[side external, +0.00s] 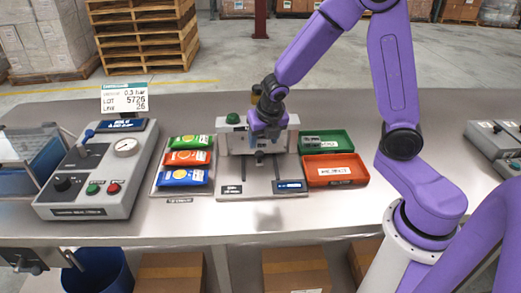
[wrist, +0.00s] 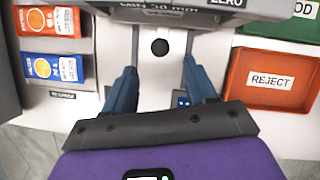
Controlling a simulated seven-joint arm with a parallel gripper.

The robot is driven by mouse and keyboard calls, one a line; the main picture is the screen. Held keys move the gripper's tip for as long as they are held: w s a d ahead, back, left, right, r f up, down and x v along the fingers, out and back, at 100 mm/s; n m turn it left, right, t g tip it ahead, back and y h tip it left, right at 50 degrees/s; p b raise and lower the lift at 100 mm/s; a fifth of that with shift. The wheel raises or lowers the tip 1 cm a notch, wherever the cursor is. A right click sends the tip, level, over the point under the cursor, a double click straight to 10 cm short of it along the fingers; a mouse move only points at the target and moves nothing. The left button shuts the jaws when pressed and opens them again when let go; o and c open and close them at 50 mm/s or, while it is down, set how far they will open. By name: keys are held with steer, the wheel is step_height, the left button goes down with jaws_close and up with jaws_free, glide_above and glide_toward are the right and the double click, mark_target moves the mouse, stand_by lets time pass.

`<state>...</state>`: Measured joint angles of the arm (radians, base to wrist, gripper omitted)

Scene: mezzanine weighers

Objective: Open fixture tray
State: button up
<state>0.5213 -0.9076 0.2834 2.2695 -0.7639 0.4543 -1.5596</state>
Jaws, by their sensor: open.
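The test fixture (side external: 232,188) stands mid-table, a pale machine with an upright back and a flat base with two rails. A dark round knob (side external: 259,157) is at the front of its tray, close to the upright part; the tray itself is mostly hidden behind my gripper. In the wrist view the knob (wrist: 159,47) lies just beyond the fingertips, between their lines. My gripper (wrist: 159,66) is open and empty, its two blue fingers apart on either side, not visibly touching the knob. In the side view my gripper (side external: 264,138) is over the fixture, just above the knob.
Left of the fixture is a rack of green, orange and blue packets (side external: 187,158). Right are a green bin (side external: 327,141) and an orange REJECT bin (side external: 335,170). A grey control box (side external: 95,170) with gauge stands further left. The table front is clear.

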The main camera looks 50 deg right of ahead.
mark_target(260, 154)
steer(key=shift+x, duration=3.35)
steer(key=shift+s, duration=0.1)
steer(key=shift+c, duration=0.3)
steer(key=shift+a, duration=0.1)
jaws_close()
